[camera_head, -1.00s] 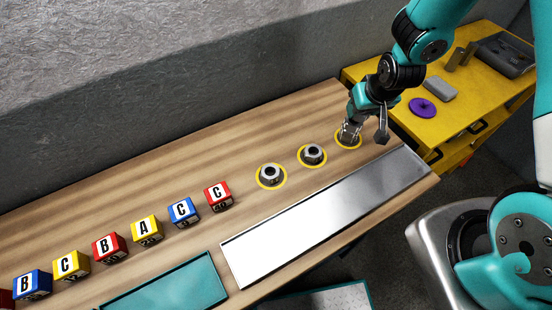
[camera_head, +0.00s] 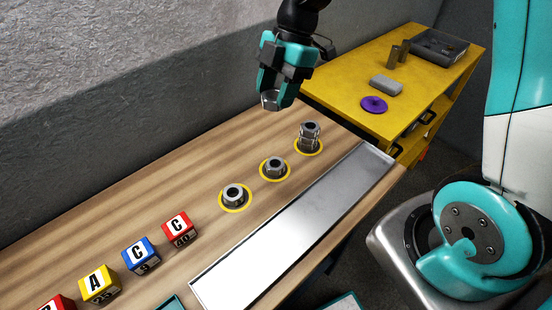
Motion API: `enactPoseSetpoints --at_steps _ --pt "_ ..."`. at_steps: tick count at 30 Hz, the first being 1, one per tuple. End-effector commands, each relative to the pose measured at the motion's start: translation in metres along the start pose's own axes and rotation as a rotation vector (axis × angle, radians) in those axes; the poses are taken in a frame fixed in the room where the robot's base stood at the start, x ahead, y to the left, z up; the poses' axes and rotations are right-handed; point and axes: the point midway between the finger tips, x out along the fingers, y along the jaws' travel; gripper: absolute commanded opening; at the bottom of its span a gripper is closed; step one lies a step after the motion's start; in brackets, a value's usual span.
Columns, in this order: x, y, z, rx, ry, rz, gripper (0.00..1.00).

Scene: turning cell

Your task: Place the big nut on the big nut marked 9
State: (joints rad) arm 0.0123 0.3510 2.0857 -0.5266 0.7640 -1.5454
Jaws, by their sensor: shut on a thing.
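My gripper (camera_head: 278,98) is shut on a grey metal nut (camera_head: 270,99) and holds it in the air above the back part of the wooden table. Three yellow rings lie in a row on the table below. A nut (camera_head: 235,192) sits in the left ring, another nut (camera_head: 275,167) in the middle ring, and a taller nut stack (camera_head: 309,133) stands in the right ring. The held nut is apart from all of them. No 9 can be read on any nut from here.
A long metal plate (camera_head: 290,235) lies along the table's front edge. A yellow cabinet (camera_head: 345,85) with a purple disc (camera_head: 373,104) and a grey block stands behind at the right.

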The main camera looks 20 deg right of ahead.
Motion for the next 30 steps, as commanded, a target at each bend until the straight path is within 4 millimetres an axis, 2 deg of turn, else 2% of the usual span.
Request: enactPoseSetpoints --at_steps 3,12,26,30 --pt "0.031 -0.002 0.012 0.007 0.002 -0.010 0.19" --pt "0.105 -0.002 0.043 0.007 0.001 -0.007 0.19" --pt "0.159 -0.001 0.066 0.007 0.000 -0.004 0.19" --pt "0.166 -0.001 0.069 0.006 -0.001 -0.001 0.19"
